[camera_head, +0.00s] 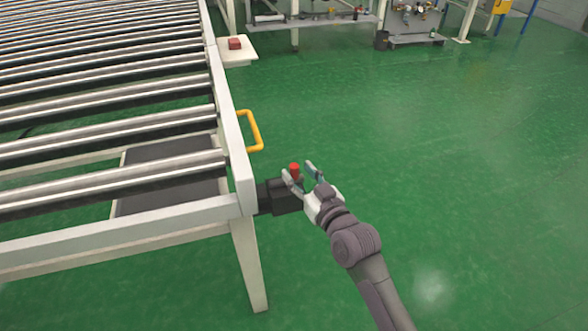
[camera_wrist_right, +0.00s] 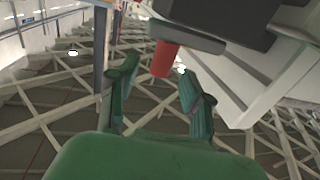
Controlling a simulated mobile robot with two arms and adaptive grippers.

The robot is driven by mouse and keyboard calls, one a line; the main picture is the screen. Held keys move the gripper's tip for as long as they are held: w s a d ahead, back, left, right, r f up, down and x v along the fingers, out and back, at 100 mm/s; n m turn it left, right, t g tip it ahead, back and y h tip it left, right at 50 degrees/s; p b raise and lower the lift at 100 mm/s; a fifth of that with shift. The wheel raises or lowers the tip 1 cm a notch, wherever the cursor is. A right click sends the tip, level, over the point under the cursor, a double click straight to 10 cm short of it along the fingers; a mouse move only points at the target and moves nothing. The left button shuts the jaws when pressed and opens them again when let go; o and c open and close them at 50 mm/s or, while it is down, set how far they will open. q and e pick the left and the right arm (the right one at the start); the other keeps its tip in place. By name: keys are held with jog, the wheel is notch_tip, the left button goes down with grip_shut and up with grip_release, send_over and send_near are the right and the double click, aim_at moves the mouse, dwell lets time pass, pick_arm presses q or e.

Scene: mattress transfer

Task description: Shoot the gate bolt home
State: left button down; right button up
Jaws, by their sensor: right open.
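The gate bolt shows as a black block (camera_head: 284,195) at the near right corner of the roller table, with a red knob (camera_head: 294,169) standing up from it. My right gripper (camera_head: 299,170) is open at the knob, its fingers apart. In the right wrist view the red knob (camera_wrist_right: 163,58) points in between the two green-tinted fingertips (camera_wrist_right: 158,78), with a gap to at least the right finger. The black housing (camera_wrist_right: 222,18) fills the top of that view. Whether a finger touches the knob I cannot tell. My left gripper is out of view.
The roller table's white side rail (camera_head: 228,120) carries a yellow handle (camera_head: 255,131) just beyond the bolt. Open green floor (camera_head: 420,130) lies to the right. Benches (camera_head: 310,20) stand at the back.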

aim_at(296, 170)
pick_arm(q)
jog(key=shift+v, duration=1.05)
pick_arm(e)
jog(key=shift+x, duration=1.5)
jog(key=shift+c, duration=0.2)
grip_shut()
